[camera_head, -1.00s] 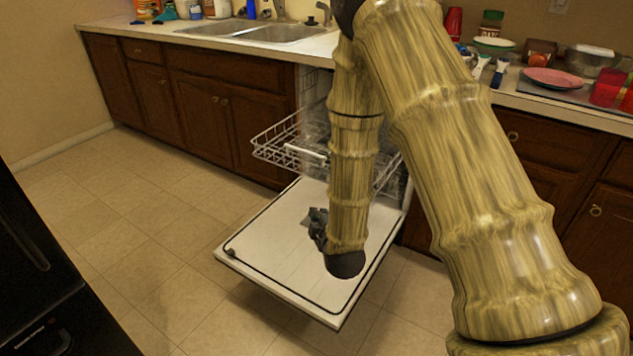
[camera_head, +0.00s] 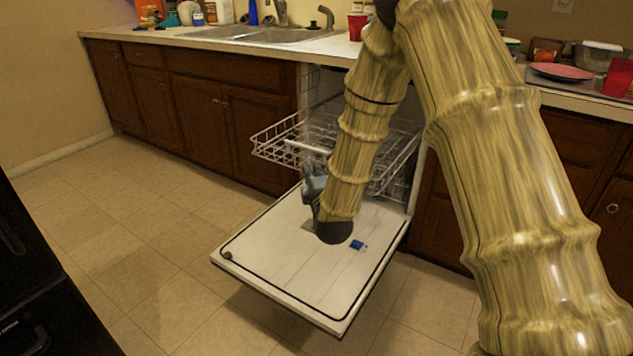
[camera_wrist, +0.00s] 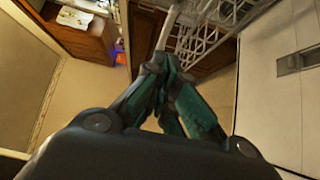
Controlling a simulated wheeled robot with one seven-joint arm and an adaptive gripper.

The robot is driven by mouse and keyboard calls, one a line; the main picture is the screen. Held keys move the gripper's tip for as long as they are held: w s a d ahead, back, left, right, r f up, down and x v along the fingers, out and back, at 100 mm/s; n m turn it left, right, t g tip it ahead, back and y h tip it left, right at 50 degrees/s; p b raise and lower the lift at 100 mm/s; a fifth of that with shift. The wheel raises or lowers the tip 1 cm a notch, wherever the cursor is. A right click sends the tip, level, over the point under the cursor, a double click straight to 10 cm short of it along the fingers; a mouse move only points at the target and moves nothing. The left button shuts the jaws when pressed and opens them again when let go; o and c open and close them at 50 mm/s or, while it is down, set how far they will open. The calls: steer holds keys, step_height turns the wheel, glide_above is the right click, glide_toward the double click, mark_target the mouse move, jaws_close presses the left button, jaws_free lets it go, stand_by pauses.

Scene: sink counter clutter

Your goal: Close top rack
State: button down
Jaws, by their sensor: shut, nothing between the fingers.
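The dishwasher's top rack (camera_head: 275,143) is a white wire rack, pulled out above the open white door (camera_head: 290,270). My gripper (camera_head: 312,186) is by the rack's front, above the door, and partly hidden behind my arm. In the wrist view my gripper (camera_wrist: 160,66) is shut and empty, its fingertips close to the rack's wires (camera_wrist: 203,35); I cannot tell whether they touch. My arm hides the middle of the rack in the head view.
The open door juts out low over the tiled floor (camera_head: 160,225), which is clear at left. Dark wooden cabinets (camera_head: 205,120) flank the dishwasher. The counter (camera_head: 335,48) above holds a sink (camera_head: 270,33), a red cup (camera_head: 357,26) and a red plate (camera_head: 562,72).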

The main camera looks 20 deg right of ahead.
glide_toward(314, 151)
steer(key=w+a, duration=0.2)
steer(key=w, duration=0.1)
steer(key=shift+w+d+b, duration=0.4)
steer(key=shift+d+b, duration=0.05)
steer(key=shift+d, duration=0.2)
steer(key=shift+w+d+b, duration=0.4)
steer(key=shift+d+b, duration=0.05)
steer(key=shift+d, duration=0.15)
